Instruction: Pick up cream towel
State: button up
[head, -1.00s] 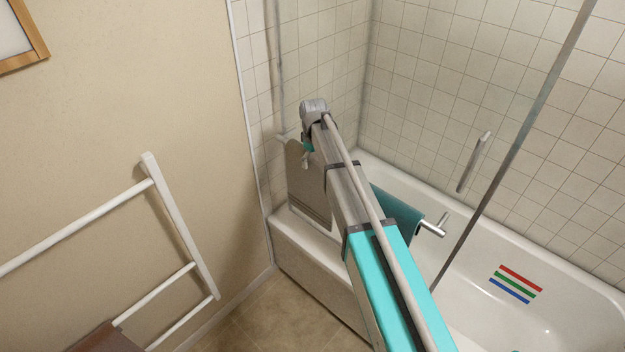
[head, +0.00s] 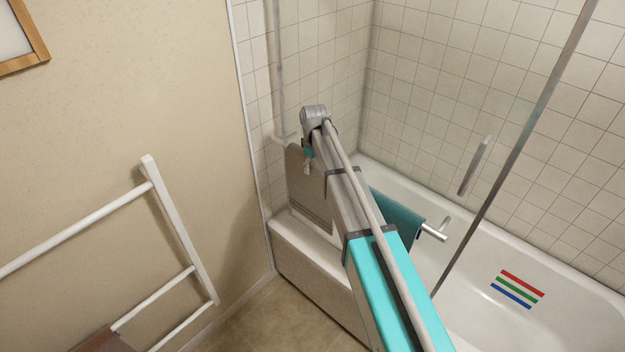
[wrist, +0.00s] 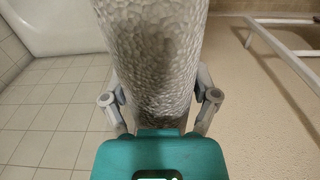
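The cream towel (head: 309,190), greyish beige with darker stripes near its lower edge, hangs over the tub's near wall at the back left in the head view. My arm hides its right part. My gripper (head: 307,167) is small in that view, in front of the towel's upper part. In the wrist view, a pale dimpled cloth, seemingly the towel (wrist: 152,50), fills the middle up to the teal palm. My gripper (wrist: 158,85) has its fingers spread on either side of the cloth; whether they touch it is hidden.
A teal towel (head: 400,212) hangs on a metal bar right of my arm. A glass screen with a metal edge (head: 510,150) stands along the white bathtub (head: 570,300). A white rack (head: 180,230) with a brown towel (head: 100,342) is at left. Floor (head: 285,312) shows between.

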jog(key=c, duration=0.6)
jog(key=shift+r, duration=0.15)
jog(key=shift+s+a+r+p, duration=0.1)
jog(key=shift+s+r+p, duration=0.1)
jog(key=shift+r+p, duration=0.3)
notch_tip(320, 180, up, 11)
jog(key=p, duration=1.1)
jog(key=shift+f, duration=0.1)
jog(key=s+a, duration=1.2)
jog(key=s, duration=0.3)
jog(key=shift+s+f, duration=0.2)
jog(key=shift+f, duration=0.1)
jog(key=shift+b, duration=0.35)
